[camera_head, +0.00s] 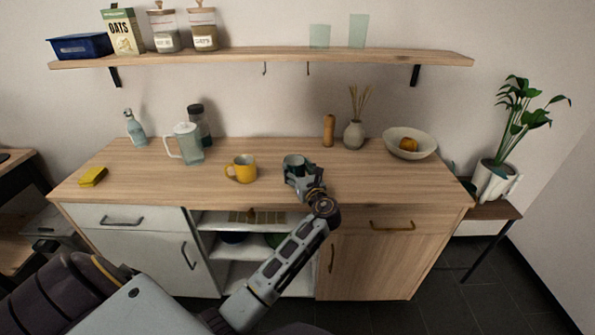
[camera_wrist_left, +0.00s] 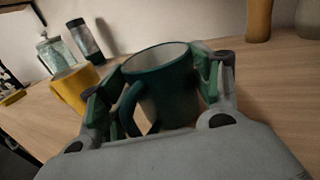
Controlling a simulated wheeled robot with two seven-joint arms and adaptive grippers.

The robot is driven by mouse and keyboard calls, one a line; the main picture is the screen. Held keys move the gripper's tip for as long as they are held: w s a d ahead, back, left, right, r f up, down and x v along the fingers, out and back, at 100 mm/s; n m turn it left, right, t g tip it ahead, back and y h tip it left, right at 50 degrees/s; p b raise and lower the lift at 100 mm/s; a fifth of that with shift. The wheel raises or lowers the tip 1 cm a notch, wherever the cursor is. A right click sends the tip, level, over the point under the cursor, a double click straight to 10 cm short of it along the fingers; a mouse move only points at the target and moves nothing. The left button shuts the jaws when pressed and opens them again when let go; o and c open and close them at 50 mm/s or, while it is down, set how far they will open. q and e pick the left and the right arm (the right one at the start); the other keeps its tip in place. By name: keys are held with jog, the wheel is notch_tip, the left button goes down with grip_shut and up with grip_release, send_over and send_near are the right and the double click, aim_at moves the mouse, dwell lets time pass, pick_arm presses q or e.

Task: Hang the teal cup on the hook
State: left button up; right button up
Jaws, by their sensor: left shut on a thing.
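The teal cup (camera_head: 293,160) is upright at the middle of the wooden counter, partly hidden by my left gripper (camera_head: 301,176). In the left wrist view the dark teal cup (camera_wrist_left: 163,85) sits between the two fingers of my left gripper (camera_wrist_left: 160,95), its handle toward the lower left. The left gripper is shut on the cup. I cannot tell whether the cup's base touches the counter. Two small hooks hang under the wall shelf, a left hook (camera_head: 264,69) and a right hook (camera_head: 308,69), both empty. My right gripper is not in view.
A yellow mug (camera_head: 241,170) stands left of the teal cup. A glass pitcher (camera_head: 187,144), dark bottle, wooden mill (camera_head: 328,130), reed vase and bowl (camera_head: 410,143) stand toward the back. The wall shelf (camera_head: 260,58) overhangs, with jars and glasses on top. The counter's front right is clear.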

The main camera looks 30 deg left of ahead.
pick_arm(q)
jog(key=o, duration=1.2)
jog(key=shift+c, duration=0.2)
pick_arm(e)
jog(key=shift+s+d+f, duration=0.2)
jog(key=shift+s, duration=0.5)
pick_arm(q)
jog(key=shift+f, duration=0.1)
jog(key=shift+s+d, duration=0.25)
jog(key=shift+d, duration=0.15)
jog(key=v, duration=0.9)
jog(key=shift+s+p, duration=0.1)
jog(key=shift+p, duration=0.2)
jog(key=shift+v, duration=1)
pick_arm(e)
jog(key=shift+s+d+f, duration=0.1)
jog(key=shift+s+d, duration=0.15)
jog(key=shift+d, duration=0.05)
